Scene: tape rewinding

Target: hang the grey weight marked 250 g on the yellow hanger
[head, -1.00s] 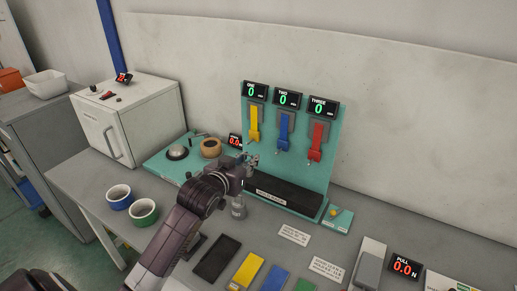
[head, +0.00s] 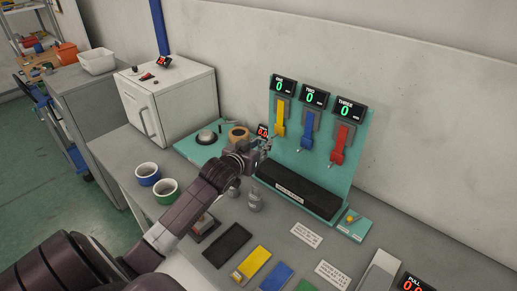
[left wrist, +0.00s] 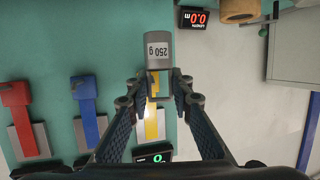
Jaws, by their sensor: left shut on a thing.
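The grey weight marked 250 g (left wrist: 157,50) is between the fingertips of my left gripper (left wrist: 159,88) in the left wrist view, held by its squared upper part. In the head view my left gripper (head: 264,146) is in front of the teal board, just below and left of the yellow hanger (head: 280,118). The yellow hanger (left wrist: 153,128) also shows in the left wrist view behind the fingers, in line with the weight. Yellow shows through the weight's upper part; I cannot tell whether they touch. My right gripper is not in view.
Blue (head: 309,127) and red (head: 341,140) hangers are to the right on the teal board (head: 322,170). A black block (head: 297,189) lies below.

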